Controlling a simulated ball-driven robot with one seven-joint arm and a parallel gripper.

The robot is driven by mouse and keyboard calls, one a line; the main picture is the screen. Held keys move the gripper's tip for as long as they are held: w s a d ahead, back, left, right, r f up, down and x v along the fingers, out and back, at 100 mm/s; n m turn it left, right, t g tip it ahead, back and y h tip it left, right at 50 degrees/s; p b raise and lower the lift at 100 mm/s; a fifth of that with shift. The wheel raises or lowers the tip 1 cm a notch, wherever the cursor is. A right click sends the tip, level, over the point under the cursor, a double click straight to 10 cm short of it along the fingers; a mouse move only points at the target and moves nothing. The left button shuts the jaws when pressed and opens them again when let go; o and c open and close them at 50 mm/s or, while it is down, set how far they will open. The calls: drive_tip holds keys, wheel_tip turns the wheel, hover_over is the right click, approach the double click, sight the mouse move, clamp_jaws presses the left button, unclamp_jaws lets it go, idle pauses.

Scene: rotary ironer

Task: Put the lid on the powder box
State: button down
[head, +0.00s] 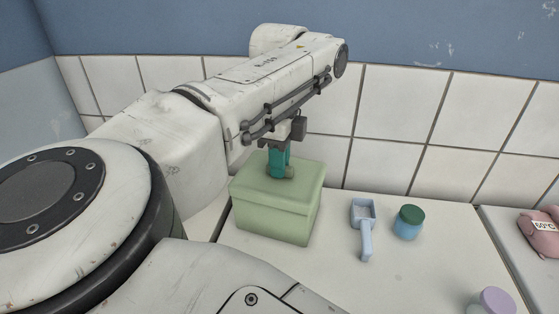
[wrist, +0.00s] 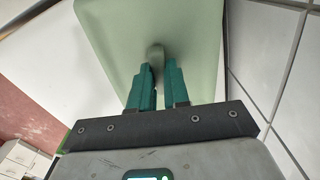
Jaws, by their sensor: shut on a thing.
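The powder box (head: 272,221) is a pale green box standing on the white counter. Its pale green lid (head: 301,186) lies on top of the box, its rim seeming to sit around the top edge; I see no gap from the head view. My gripper (head: 281,172) points down at the lid with teal fingers, shut on the lid's knob. In the wrist view the lid (wrist: 118,30) fills the upper middle, and the gripper (wrist: 158,75) has its fingers on either side of the knob (wrist: 156,54). The far sides of the box are hidden.
A light blue scoop (head: 365,232) and a blue jar with a green cap (head: 408,223) stand right of the box. A purple-capped container (head: 493,301) is at the lower right. A pink bundle with a label (head: 541,232) lies far right. A tiled wall (head: 398,105) is close behind.

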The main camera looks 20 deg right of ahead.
idle(0.3)
drive_tip(key=c, duration=0.5)
unclamp_jaws()
drive_tip(key=shift+f, duration=0.1)
drive_tip(key=shift+c, duration=0.2)
drive_tip(key=shift+r+p, duration=1.55)
drive_tip(key=shift+r, duration=2)
drive_tip(key=shift+c, duration=0.2)
clamp_jaws()
